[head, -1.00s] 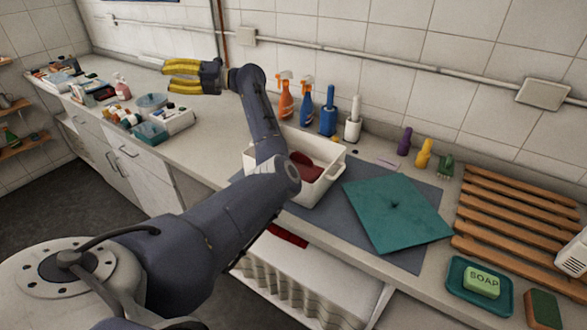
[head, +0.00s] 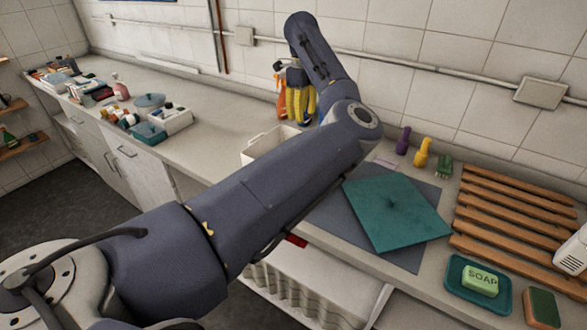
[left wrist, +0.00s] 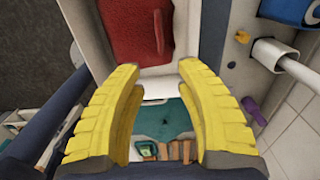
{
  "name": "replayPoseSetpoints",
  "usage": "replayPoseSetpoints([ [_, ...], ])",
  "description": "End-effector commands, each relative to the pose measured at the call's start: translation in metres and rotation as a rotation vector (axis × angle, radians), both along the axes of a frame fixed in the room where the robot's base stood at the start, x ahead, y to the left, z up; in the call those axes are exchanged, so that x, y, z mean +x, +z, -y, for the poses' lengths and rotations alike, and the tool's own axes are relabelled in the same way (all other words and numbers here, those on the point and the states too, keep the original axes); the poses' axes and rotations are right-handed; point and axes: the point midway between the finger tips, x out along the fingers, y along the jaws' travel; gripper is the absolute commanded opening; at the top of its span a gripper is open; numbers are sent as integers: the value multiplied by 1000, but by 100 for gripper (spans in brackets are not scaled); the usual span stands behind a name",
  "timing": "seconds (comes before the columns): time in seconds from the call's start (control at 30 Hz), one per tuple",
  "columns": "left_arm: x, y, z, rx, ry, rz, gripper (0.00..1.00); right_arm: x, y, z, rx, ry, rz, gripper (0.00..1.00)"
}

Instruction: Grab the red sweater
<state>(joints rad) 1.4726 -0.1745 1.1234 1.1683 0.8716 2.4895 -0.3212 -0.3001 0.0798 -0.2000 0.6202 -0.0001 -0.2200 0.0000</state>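The red sweater shows as a dark red cloth (left wrist: 135,30) inside a white bin (left wrist: 160,72) in the left wrist view. In the head view my left arm hides it, and only the left part of the white bin (head: 258,149) shows. My left gripper (head: 298,119) has yellow fingers pointing down, above the counter near the back wall beside the bin. In the left wrist view its fingers (left wrist: 160,67) are spread apart with nothing between them. The red cloth lies beyond the fingertips. My right gripper is not in view.
A teal cloth (head: 395,215) lies on a grey mat right of the bin. A wooden rack (head: 515,220) and soap dish (head: 455,275) stand farther right. A small red piece (head: 297,241) shows below the counter edge.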

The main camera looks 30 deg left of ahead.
Motion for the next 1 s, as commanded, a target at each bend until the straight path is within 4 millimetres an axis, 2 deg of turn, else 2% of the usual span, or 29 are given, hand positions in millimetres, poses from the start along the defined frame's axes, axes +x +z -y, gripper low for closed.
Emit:
replayPoseSetpoints([
  [0.1,-2,-25,-1,4,1,-7,35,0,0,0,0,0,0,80],
  [0.43,-2,-80,-2,5,0,-6,35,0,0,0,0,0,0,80],
  [0.6,-1,-97,-2,5,1,-5,35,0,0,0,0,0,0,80],
  [0.87,-1,-108,-2,6,0,-5,35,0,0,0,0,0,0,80],
  [1.0,-2,-124,-3,5,0,-6,35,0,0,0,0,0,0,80],
])
